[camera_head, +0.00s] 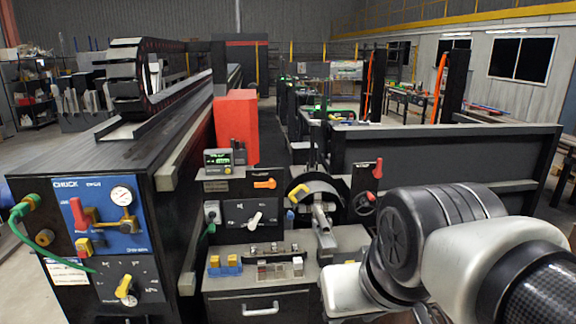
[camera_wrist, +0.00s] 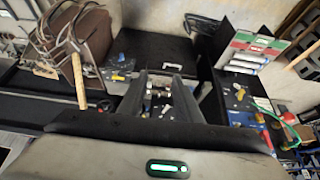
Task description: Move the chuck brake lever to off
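A blue panel marked CHUCK (camera_head: 108,226) is on the front of the black cabinet at the left in the head view. A red-handled lever (camera_head: 80,213) stands roughly upright at its left, under the lettering; the rest of the label is too small to read. A yellow handle (camera_head: 87,245) sits just below it. The blue panel also shows, small, at the right in the wrist view (camera_wrist: 243,118). My gripper (camera_wrist: 158,76) shows in the wrist view as two dark fingers apart, with nothing held between them. It is well away from the panel. The head view does not show the fingers.
A pressure gauge (camera_head: 122,196) is at the panel's right, and a green hose (camera_head: 38,240) loops at its left. A yellow selector knob (camera_head: 126,288) is below. A lower console with yellow switches (camera_head: 224,264) and a drawer handle (camera_head: 261,309) stands between the panel and my arm.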

